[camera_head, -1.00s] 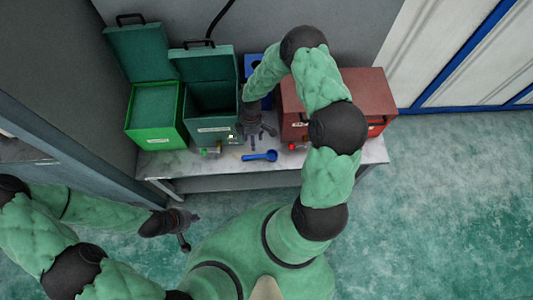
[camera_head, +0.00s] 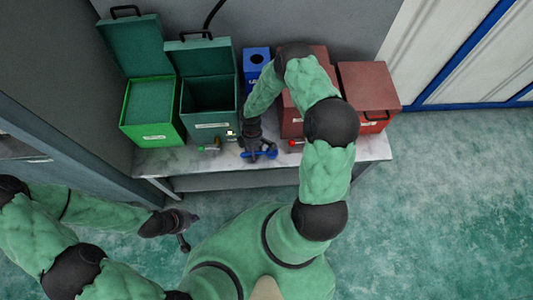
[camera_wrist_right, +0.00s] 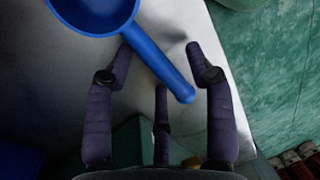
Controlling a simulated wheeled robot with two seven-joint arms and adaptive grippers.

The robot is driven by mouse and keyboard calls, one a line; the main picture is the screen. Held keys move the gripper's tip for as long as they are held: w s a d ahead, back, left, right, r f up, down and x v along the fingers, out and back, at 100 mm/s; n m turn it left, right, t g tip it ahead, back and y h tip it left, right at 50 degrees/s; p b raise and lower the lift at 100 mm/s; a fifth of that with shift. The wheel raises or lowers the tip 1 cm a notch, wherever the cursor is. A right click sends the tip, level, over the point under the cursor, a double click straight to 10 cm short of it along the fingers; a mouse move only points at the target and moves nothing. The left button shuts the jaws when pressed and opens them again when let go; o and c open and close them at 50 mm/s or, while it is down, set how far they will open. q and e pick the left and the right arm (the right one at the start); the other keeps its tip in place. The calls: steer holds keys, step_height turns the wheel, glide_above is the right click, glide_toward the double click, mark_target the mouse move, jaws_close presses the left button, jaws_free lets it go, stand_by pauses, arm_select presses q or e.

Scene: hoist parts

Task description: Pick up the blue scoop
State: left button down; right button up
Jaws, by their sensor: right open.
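The blue scoop (camera_head: 271,154) lies on the marble-topped bench, partly hidden by my right gripper (camera_head: 258,153) in the head view. In the right wrist view the scoop (camera_wrist_right: 153,55) shows its bowl at the upper left. Its handle runs down to the right between the dark fingers of my right gripper (camera_wrist_right: 159,50). Those fingers are spread, with gaps to the handle. My left gripper (camera_head: 189,231) is empty, away from the bench at the lower left, its fingers apart.
On the bench (camera_head: 357,150) stand a green bin (camera_head: 153,136), an open dark green bin (camera_head: 211,124), a blue box (camera_head: 256,57) and red boxes (camera_head: 367,85). Floor at right is clear.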

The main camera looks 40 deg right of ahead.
steer(key=shift+r, duration=0.1)
jaws_close()
steer(key=shift+r, duration=0.55)
step_height(320, 180, up, 2)
steer(key=shift+w+r+p, duration=0.1)
steer(key=shift+r+p, duration=0.1)
steer(key=shift+p, duration=0.45)
steer(key=s+a+r+p, duration=0.1)
steer(key=s+a+r, duration=0.1)
steer(key=a+r, duration=0.2)
steer(key=s+a+r+p, duration=0.2)
steer(key=a+r, duration=0.3)
steer(key=a, duration=0.4)
steer(key=shift+s+r, duration=0.25)
steer(key=shift+s, duration=0.55)
